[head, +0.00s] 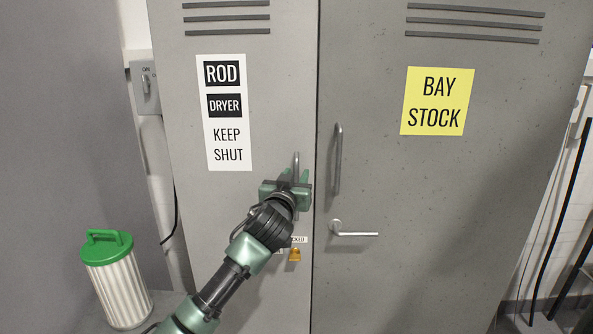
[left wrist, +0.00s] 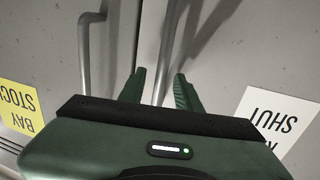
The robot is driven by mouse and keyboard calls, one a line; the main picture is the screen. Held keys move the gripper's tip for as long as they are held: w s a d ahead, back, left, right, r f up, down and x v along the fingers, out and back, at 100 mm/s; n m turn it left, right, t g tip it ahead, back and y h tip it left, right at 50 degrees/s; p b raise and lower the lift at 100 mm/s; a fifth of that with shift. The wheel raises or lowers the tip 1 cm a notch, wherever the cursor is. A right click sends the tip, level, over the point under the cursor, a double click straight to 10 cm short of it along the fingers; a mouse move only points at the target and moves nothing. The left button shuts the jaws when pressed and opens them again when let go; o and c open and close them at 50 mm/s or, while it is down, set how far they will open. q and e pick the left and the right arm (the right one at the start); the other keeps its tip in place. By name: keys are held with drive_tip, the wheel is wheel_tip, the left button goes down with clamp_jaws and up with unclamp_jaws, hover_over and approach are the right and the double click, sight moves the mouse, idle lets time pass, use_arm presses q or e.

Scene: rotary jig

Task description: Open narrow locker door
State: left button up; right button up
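The narrow locker door (head: 180,120) is grey, closed, and bears a ROD DRYER KEEP SHUT sign (head: 228,140). Its upright bar handle (head: 296,160) is near its right edge, partly hidden by my left gripper (head: 290,178). In the left wrist view the handle (left wrist: 171,40) runs between the two green fingers of my left gripper (left wrist: 160,90). The fingers are apart, with a gap to the bar on each side. A small brass-coloured padlock (head: 294,255) shows below, under a label (head: 299,239) partly hidden by my arm, ending in "CKED". My right gripper is not in view.
The wide door (head: 400,180) on the right is closed, with a BAY STOCK sign (head: 437,101), a bar handle (head: 338,160) and a lever (head: 355,233). A white ribbed bin with green lid (head: 118,285) stands at lower left. A switch box (head: 145,88) is on the wall.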

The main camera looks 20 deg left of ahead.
use_arm(q)
drive_tip(key=shift+w, duration=0.55)
clamp_jaws()
idle(1.1)
